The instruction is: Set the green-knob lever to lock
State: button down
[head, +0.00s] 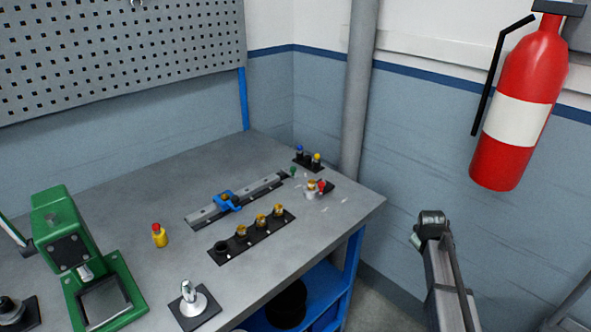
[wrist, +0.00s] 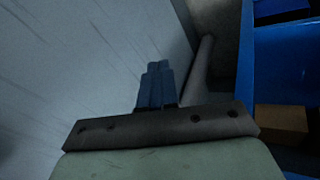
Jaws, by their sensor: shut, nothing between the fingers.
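A small green knob (head: 293,171) shows in the head view near the far right corner of the workbench, at the right end of a grey rail. It is small, and the lever's position and any lock marking cannot be made out. In the wrist view my gripper (wrist: 157,72) has its two fingers together with nothing between them. It is away from the bench top, facing the wall and floor. The green knob is not in the wrist view, and the fingertips cannot be made out in the head view.
A blue knob (head: 299,149), a yellow knob (head: 316,157) and a red knob (head: 322,186) stand close around the green one. A blue slider (head: 227,201) sits on the rail. A green press (head: 62,230) is at left. A grey pipe (head: 361,85) rises behind.

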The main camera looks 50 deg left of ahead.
jog(key=s+a+r+n+t+y, duration=0.2)
jog(key=a+r+n+y, duration=0.15)
jog(key=a+r, duration=1.7)
jog(key=s+a+r+g, duration=0.1)
jog(key=s+a+r, duration=0.1)
jog(key=s+a, duration=0.3)
jog(key=s+a+r+g, duration=0.1)
jog(key=s+a+r, duration=0.2)
jog(key=s, duration=1)
jog(key=s+a+r+g, duration=0.1)
jog(key=s+a+r, duration=0.1)
jog(key=s+a, duration=0.6)
jog(key=shift+s+a+r+n, duration=0.2)
jog(key=shift+s+a+n, duration=0.15)
jog(key=shift+s, duration=0.25)
jog(key=x, duration=1)
jog(key=shift+w+a+f, duration=0.15)
jog(key=shift+w+f, duration=0.05)
jog(key=shift+w, duration=0.85)
jog(key=shift+w+a+f, duration=0.1)
jog(key=shift+w+f, duration=0.05)
jog(key=shift+w, duration=0.75)
